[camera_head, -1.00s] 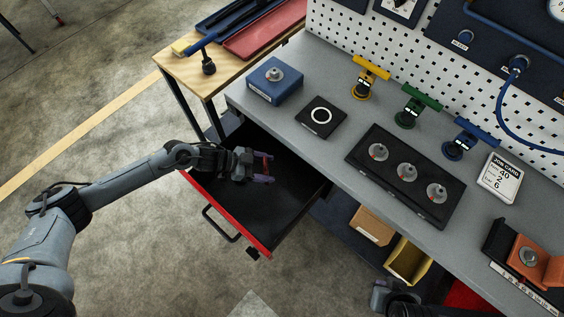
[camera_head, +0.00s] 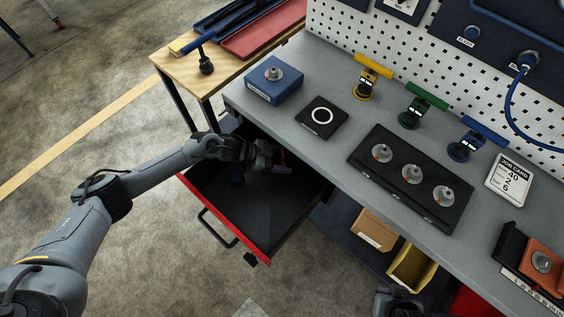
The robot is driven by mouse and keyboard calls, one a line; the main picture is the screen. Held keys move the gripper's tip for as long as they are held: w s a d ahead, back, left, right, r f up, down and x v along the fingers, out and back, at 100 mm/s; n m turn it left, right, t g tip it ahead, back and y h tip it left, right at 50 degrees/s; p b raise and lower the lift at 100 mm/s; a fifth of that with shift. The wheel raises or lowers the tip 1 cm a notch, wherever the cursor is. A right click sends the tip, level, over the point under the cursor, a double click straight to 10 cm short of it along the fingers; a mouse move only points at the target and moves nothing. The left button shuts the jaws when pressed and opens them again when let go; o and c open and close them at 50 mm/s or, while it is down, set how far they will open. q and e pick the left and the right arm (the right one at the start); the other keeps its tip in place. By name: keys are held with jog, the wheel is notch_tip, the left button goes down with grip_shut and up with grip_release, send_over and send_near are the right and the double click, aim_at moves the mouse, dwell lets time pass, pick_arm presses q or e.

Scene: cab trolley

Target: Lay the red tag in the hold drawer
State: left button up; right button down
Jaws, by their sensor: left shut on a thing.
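The open drawer (camera_head: 227,221) has a red front edge and a dark interior. It is pulled out from under the grey bench. My left gripper (camera_head: 282,160) is over the drawer's far part, close to the bench edge. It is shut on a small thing. Only a thin reddish sliver shows between its fingers, which fits the red tag; the rest is hidden. I cannot tell whether it touches the drawer floor. A dark part of my right arm (camera_head: 396,303) shows at the bottom edge; its fingers cannot be made out.
The bench holds a blue block (camera_head: 274,80), a black pad with a white ring (camera_head: 321,118), a black tray with three knobs (camera_head: 385,178), and yellow, green and blue T-handles. Orange and yellow bins (camera_head: 412,268) sit below. The drawer's near part is clear.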

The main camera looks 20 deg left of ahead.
pick_arm(q)
jog(key=shift+f, duration=0.55)
jog(key=shift+s+a+f, duration=0.1)
jog(key=shift+s, duration=0.2)
jog(key=shift+w+f, duration=0.15)
jog(key=o, duration=1)
